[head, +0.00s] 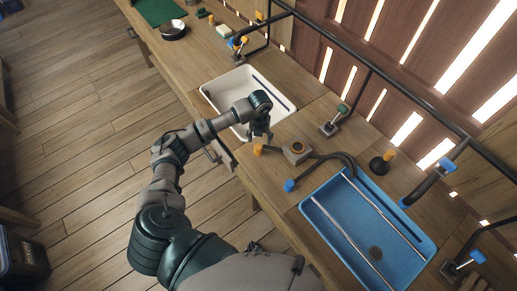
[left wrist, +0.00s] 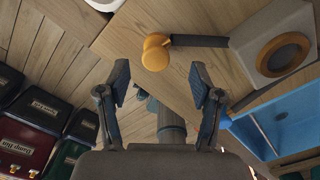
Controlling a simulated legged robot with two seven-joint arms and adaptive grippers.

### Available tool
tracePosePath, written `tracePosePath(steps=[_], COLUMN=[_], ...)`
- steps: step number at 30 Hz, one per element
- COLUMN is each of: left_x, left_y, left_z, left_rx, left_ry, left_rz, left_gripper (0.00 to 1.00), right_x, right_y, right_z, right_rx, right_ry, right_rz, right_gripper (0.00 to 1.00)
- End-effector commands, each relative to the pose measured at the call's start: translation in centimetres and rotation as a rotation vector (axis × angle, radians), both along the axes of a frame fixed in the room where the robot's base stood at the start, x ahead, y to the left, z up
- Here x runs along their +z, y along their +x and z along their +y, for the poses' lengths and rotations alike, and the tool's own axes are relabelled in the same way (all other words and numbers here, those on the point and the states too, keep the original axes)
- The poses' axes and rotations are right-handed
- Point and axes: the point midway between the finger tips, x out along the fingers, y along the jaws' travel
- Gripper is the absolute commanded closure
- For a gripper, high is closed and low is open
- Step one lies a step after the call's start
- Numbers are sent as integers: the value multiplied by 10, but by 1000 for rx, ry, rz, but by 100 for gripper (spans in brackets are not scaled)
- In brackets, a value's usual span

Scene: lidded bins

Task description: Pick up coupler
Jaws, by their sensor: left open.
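No part in view is clearly marked as the coupler, and I cannot tell which one it is. A grey block with an orange ring (head: 297,151) sits on the workbench between the white basin and the blue basin. It shows large at the right of the left wrist view (left wrist: 279,54). A dark bar with an orange knob (left wrist: 156,52) reaches from it toward the space beyond my fingertips. My left gripper (head: 261,135) is above the bench by the white basin's near corner. In the left wrist view (left wrist: 160,88) its fingers are apart with nothing held between them.
The white basin (head: 216,99) and the blue basin (head: 408,254) are set in the bench (head: 262,186). A dark plunger-like piece (head: 380,165) stands near the back. Black pipes run along the back. Lidded bins (left wrist: 38,110) stand on the floor.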

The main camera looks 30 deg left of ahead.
Motion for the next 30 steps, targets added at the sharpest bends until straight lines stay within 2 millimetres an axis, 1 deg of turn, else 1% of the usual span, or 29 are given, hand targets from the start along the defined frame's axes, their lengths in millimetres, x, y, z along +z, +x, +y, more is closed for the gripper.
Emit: tracePosePath(steps=[1, 5, 10, 12, 15, 23, 24, 26, 27, 29, 30], left_x=[-5, -12, -38, -49, -58, -61, -61, -61, -61, -61, -61], left_y=[-1, -2, -7, -6, -6, -6, -6, -6, -6, -6, -6], left_z=[0, 0, 3, 3, 3, 3, 3, 3, 3, 3, 3], left_rx=[0, 0, 0, 1, 0, 0, 0, 0, 0, 0, 0], left_ry=[0, -1, -2, -1, -1, -1, -1, -1, -1, -1, -1], left_rz=[1, 1, 4, 2, 1, -1, -1, 0, -1, 0, 0], left_gripper=[35, 35, 35, 35, 35, 35, 45, 60, 70, 85, 95], right_x=[0, 1, 6, 6, 6, 6, 6, 6, 6, 6, 6], right_y=[0, 1, 1, 1, 1, 1, 1, 1, 1, 1, 1], right_z=[0, 0, 0, 0, 0, 0, 0, 0, 0, 0, 1], right_rx=[0, 0, -1, -1, -1, -1, -1, -1, -1, -1, -1], right_ry=[0, 0, 0, 0, 0, 0, 0, 0, 0, 0, 0], right_rz=[0, 0, -1, -1, -1, -1, -1, -1, -1, -1, -1], right_gripper=[60, 60, 60, 60, 60, 60, 60, 60, 60, 60, 60])
